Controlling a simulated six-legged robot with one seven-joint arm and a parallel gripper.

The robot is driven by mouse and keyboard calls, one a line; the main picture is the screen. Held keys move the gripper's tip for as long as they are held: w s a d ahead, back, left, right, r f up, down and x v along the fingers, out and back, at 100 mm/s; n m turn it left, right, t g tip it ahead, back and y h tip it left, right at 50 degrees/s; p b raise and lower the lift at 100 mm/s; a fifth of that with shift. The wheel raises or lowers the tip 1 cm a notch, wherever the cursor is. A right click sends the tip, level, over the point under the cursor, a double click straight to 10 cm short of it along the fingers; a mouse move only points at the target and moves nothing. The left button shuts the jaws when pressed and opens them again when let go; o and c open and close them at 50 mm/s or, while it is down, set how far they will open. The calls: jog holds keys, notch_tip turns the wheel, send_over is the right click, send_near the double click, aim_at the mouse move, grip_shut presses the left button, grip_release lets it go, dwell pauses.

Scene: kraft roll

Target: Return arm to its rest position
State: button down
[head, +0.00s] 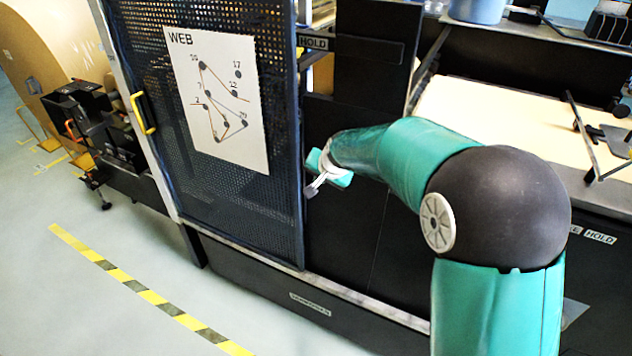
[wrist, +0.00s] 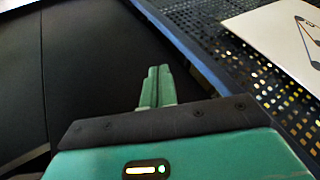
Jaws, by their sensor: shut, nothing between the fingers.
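My gripper (head: 310,191) is at the end of my teal arm, in front of the dark machine front, just right of the perforated guard door's edge. In the wrist view my gripper's two teal fingers (wrist: 157,85) lie side by side, shut, with nothing between them. The perforated guard door (head: 283,180) stands left of my gripper. Its frame also shows in the wrist view (wrist: 190,45), to the right of the fingers. I cannot tell whether the gripper touches the door or the panel.
A white WEB sheet (head: 215,100) is on the door, which has a yellow handle (head: 142,113). A large kraft roll (head: 45,50) stands at the far left. A pale work surface (head: 500,115) with a blue container (head: 477,10) behind is at right.

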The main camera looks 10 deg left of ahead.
jog(key=s+d+r+n+h, duration=0.1)
jog(key=s+d+r+h, duration=0.1)
jog(key=s+d+r, duration=1.25)
jog(key=s+d+f+h, duration=0.1)
jog(key=s+d, duration=0.5)
jog(key=s, duration=0.4)
jog(key=s+d+f+n+h, duration=0.1)
jog(key=s+d+f, duration=0.1)
jog(key=s+d, duration=0.5)
jog(key=s, duration=0.3)
jog(key=shift+d, duration=0.15)
